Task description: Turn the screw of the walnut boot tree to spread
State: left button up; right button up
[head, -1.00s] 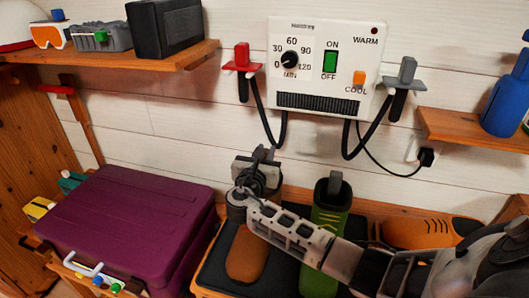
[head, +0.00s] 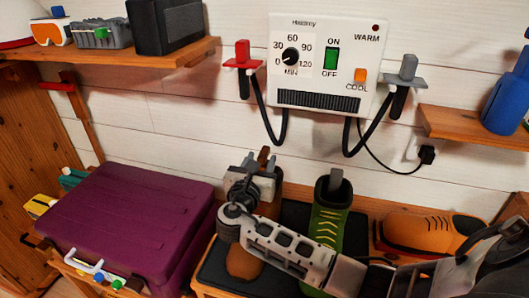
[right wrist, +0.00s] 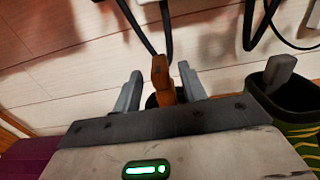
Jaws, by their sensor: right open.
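The walnut boot tree shows only as an upright brown handle (head: 264,155) behind my right gripper (head: 259,163). In the right wrist view the same brown handle (right wrist: 162,78) stands between the two grey fingers of the right gripper (right wrist: 161,88), which are apart on either side of it. I cannot tell whether either finger touches it. The brown boot (head: 243,264) stands on the dark mat, and my right gripper and arm cover much of it. The screw itself cannot be made out. My left gripper is not in view.
An orange shoe (head: 425,231) lies further right. A purple case (head: 130,225) is at left. A wall dryer (head: 325,62) with hanging hoses is above.

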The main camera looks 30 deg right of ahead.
jog(key=v, duration=1)
jog(key=shift+s+a, duration=0.2)
jog(key=s+d+f+m+g+y, duration=0.1)
jog(key=s+f+m+g+y, duration=0.45)
jog(key=s+f+m, duration=0.45)
jog(key=s+a+f+m+g+y, duration=0.1)
jog(key=s+a+m+g+y, duration=0.3)
jog(key=s+m+y, duration=0.75)
jog(key=w+a+f+m+t, duration=0.2)
jog(key=w+a+f+t, duration=0.2)
jog(key=a+f+t, duration=0.2)
jog(key=shift+w+a+f+t, duration=0.15)
jog(key=shift+w+f+t, duration=0.1)
jog(key=shift+t, duration=0.7)
